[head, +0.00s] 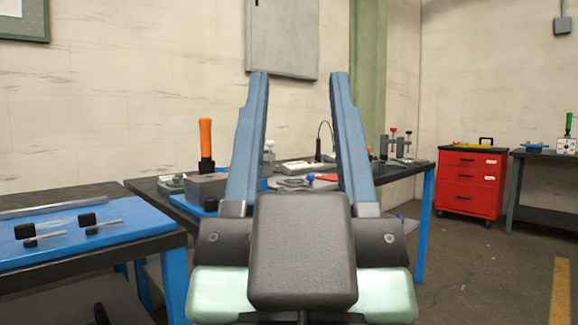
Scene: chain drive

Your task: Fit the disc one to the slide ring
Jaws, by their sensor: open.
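My gripper (299,76) is in the middle of the head view, close to the camera, with its two long blue fingers pointing up and wide apart. Nothing is between the fingers; the workbench (147,187) shows beyond them. I cannot pick out disc one or the slide ring for certain. Small grey parts with a red piece (327,177) and a blue knob (310,180) lie on that bench, seen through the gap. The gripper hides part of the bench top.
A blue-topped table (150,222) at left holds several small black-ended parts (88,220). An orange-handled tool (206,140) stands on the middle bench. A red drawer cabinet (470,182) and a dark bench (545,154) stand at right. The floor at right front is clear.

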